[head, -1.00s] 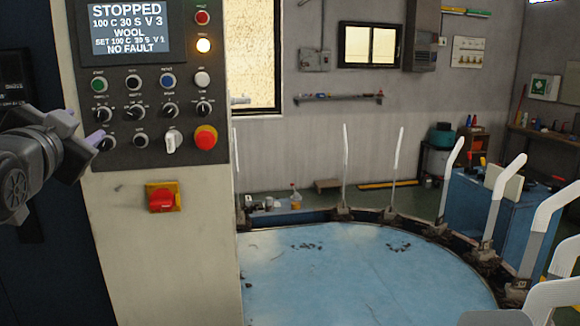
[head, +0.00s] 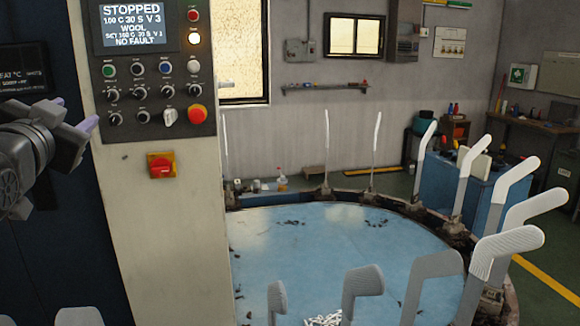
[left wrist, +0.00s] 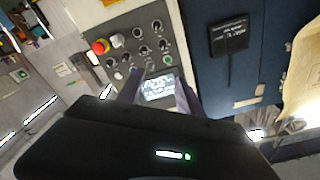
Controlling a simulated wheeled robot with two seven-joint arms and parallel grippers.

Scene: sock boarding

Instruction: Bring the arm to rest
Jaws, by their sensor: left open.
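My left gripper (head: 88,122) is at the left of the head view, in front of the dark cabinet and beside the control panel (head: 150,75). It is open and empty, with its pale purple fingertips pointing right, apart from the knobs as far as I can tell. In the left wrist view the two fingers (left wrist: 158,92) stand either side of the panel's screen (left wrist: 158,87). The screen in the head view (head: 138,26) reads STOPPED, WOOL, NO FAULT. My right gripper is not in view.
A red emergency button (head: 197,114) and a red-yellow switch (head: 161,165) are on the machine's front. A round blue table (head: 330,240) is ringed by upright boards, several bearing white or grey socks (head: 507,254). A blue cabinet (head: 437,185) stands behind at right.

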